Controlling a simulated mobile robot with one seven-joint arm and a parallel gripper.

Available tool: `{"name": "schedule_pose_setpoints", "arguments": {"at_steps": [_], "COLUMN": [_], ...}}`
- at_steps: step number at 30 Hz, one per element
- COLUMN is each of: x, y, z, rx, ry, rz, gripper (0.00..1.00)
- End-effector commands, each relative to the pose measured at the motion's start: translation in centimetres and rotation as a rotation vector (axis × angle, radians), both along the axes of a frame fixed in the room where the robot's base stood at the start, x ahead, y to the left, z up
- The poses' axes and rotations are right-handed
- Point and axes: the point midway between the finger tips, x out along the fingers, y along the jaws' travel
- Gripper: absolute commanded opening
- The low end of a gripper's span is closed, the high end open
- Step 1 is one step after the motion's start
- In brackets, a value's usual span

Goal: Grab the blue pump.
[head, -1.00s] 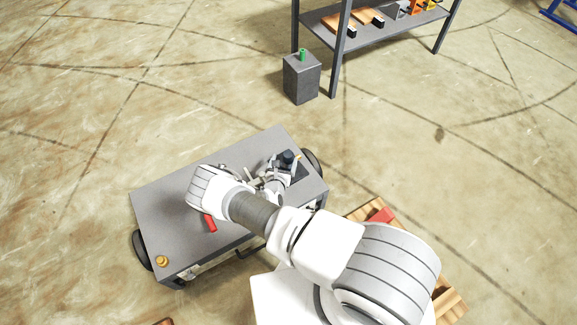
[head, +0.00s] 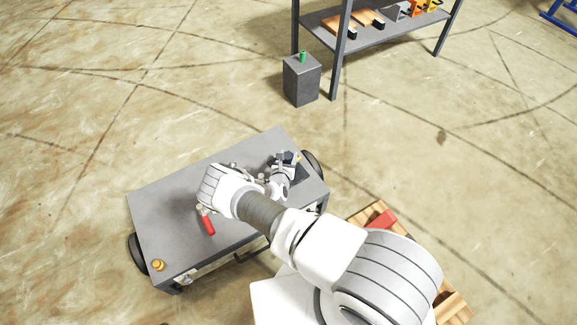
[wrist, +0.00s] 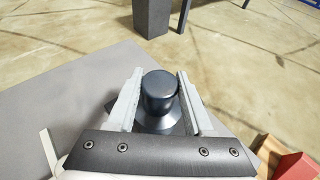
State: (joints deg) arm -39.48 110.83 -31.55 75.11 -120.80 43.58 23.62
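The pump (wrist: 159,92) is a dark blue, rounded cylinder on a wider base in the wrist view. It stands on the grey cart top (head: 170,210), near the cart's far right corner. My gripper (wrist: 159,80) is open, with one finger on each side of the pump. A narrow gap shows between the right finger and the pump, and the left finger is very close to it. In the head view my gripper (head: 285,160) covers much of the pump, and its base is mostly hidden.
A red-handled tool (head: 207,222) and a small brass part (head: 158,265) lie on the cart. A grey block with a green top (head: 301,80) stands on the floor beyond. A wooden pallet with a red item (head: 381,219) is at right.

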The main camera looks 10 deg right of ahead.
Motion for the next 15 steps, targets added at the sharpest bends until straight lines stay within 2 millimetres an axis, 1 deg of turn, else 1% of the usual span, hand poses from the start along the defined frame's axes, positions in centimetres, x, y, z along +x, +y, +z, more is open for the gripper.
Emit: {"name": "schedule_pose_setpoints", "arguments": {"at_steps": [1, 3, 5, 6, 14, 15], "x": [-0.01, -0.02, -0.02, -0.02, -0.03, 0.19], "y": [0.01, 0.02, 0.02, 0.02, 0.02, 0.06], "z": [-0.01, 0.0, 0.0, -0.01, -0.02, 0.27], "rx": [0.0, 0.0, 0.0, 0.0, 0.0, 0.0], "ry": [0.0, 0.0, 0.0, 0.0, 0.0, -0.007], "rz": [0.0, 0.0, 0.0, 0.0, 0.0, 0.001], "gripper": [0.27, 0.15, 0.04, 0.0, 0.0, 0.0]}}
